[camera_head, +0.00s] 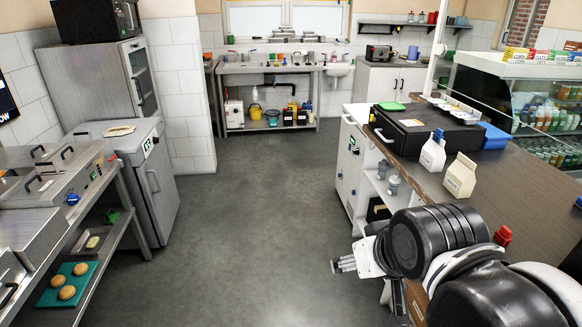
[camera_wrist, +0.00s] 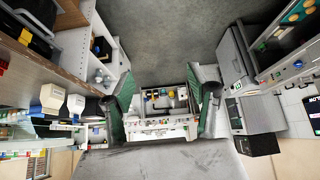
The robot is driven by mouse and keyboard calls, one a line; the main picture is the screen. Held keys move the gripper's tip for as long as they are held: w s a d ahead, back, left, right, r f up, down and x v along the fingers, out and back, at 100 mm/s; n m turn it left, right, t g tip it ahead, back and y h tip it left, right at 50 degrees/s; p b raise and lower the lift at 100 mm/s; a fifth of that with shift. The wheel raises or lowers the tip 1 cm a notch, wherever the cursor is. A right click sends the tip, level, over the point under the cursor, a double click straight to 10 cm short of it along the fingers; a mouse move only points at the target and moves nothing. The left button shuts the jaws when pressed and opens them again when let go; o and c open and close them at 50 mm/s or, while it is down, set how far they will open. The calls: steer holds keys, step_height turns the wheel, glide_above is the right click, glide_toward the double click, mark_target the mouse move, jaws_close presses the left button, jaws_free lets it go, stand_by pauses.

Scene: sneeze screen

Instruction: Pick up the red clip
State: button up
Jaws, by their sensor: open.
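A small red object (camera_head: 503,236), which looks like the red clip, stands on the dark wooden counter (camera_head: 535,190) at the right, just behind my arm in the head view. My gripper (camera_head: 343,264) is over the aisle floor, left of the counter and apart from the clip. In the wrist view my gripper (camera_wrist: 165,103) shows its two green-padded fingers spread wide, with nothing between them. The clip's lower part is partly hidden by my arm.
A white carton (camera_head: 461,175), a blue-capped bottle (camera_head: 433,152) and a black case (camera_head: 425,130) stand farther back on the counter. A blue object (camera_head: 578,204) lies at the right edge. Steel kitchen units (camera_head: 50,215) line the left. The aisle floor (camera_head: 260,210) is clear.

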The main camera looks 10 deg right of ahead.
step_height(320, 180, down, 4)
steer(key=b, duration=0.3)
steer(key=shift+c, duration=0.4)
steer(key=shift+r, duration=0.1)
